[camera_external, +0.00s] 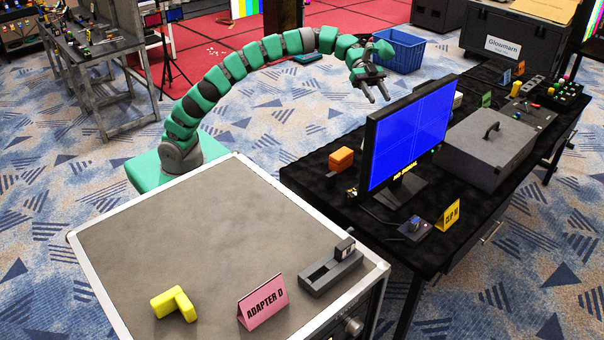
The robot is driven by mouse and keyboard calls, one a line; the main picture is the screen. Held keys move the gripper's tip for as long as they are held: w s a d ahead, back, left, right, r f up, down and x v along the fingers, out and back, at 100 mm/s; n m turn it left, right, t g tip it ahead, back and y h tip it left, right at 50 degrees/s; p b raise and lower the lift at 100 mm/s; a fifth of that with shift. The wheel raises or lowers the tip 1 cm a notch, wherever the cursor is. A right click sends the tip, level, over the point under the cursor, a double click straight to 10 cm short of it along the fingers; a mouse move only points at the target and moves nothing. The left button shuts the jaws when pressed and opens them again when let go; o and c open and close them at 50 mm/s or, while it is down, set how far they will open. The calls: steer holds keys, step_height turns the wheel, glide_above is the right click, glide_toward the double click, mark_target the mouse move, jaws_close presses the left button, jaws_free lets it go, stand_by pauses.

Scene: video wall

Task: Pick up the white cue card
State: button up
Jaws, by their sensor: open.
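I cannot make out a white cue card for sure. A small pale thing (458,99) shows partly behind the monitor's right edge, too hidden to identify. My gripper (379,99) is open, with its fingers pointing down and slightly right. It hangs at the end of my green and grey arm, in line with the far side of the black table, up and left of the monitor in the picture. Nothing shows between the fingers.
A monitor (410,130) with a blue screen stands on the black table (310,175). An orange block (341,160), a grey case (487,150) and a yellow sign (448,215) are there too. A blue crate (400,52) sits on the floor behind. A grey-topped case (190,240) fills the foreground.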

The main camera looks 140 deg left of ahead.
steer(key=s+a+f+n+y+b, duration=0.1)
steer(key=s+a+f+y+b, duration=0.35)
steer(key=s+a+f, duration=0.95)
steer(key=s+a+f+y+b, duration=0.1)
steer(key=s+a+f+b, duration=0.75)
steer(key=s+f, duration=0.85)
steer(key=shift+a+r+b+x, duration=0.15)
steer(key=shift+a+b+x, duration=0.2)
steer(key=shift+x, duration=1.75)
steer(key=shift+a+r+b+x, duration=0.15)
steer(key=shift+a+b+x, duration=0.15)
steer(key=shift+x, duration=1.85)
steer(key=shift+a+r+b+x, duration=0.25)
steer(key=shift+b+x, duration=0.15)
steer(key=shift+x, duration=1.7)
steer(key=shift+w+f, duration=0.1)
steer(key=shift+w, duration=0.1)
jaws_close()
